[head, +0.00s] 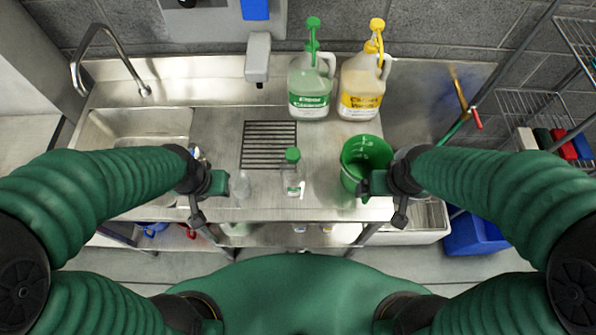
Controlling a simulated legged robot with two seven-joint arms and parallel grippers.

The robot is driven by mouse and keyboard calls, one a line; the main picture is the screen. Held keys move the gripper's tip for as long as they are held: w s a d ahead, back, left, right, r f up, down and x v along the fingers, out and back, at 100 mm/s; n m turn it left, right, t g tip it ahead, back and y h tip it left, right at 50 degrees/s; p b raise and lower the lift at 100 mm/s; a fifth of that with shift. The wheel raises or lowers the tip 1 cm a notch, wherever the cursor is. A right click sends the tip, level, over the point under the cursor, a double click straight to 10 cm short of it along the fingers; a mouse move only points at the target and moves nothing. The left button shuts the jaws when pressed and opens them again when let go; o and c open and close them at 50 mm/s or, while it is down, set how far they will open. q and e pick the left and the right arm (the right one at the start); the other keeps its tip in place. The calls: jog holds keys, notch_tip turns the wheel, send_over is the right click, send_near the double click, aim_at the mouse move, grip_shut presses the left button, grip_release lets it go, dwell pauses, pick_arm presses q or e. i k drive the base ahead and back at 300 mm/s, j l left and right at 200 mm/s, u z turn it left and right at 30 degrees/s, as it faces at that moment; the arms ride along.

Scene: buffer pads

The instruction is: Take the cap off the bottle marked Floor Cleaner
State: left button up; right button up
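A small clear bottle (291,186) with a green cap (292,155) stands upright near the front of the steel counter; its label is too small to read. A large jug (309,92) with a green-and-white label and green pump top stands at the back; its print is blurred. A similar yellow-labelled jug (362,92) with a yellow pump stands beside it. My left gripper (207,197) is left of the small bottle, apart from it. My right gripper (388,199) is right of it, beside the green bucket. Neither visibly holds anything; their finger gaps are unclear.
A green measuring bucket (366,150) stands right of the small bottle. A clear, faint object (240,186) stands between my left gripper and the bottle. A drain grate (268,145) lies behind it. A sink (135,128) with a tap is at left; wire shelves (530,105) are at right.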

aim_at(293, 175)
jog(key=j+z, duration=0.3)
jog(key=j, duration=0.15)
jog(key=k+j+z, duration=0.15)
jog(key=j+z, duration=0.15)
jog(key=j, duration=0.15)
jog(key=k+j+z, duration=0.1)
jog(key=j+z, duration=0.2)
jog(key=j, duration=0.15)
jog(key=k+j+z, duration=0.3)
jog(key=i+j, duration=0.1)
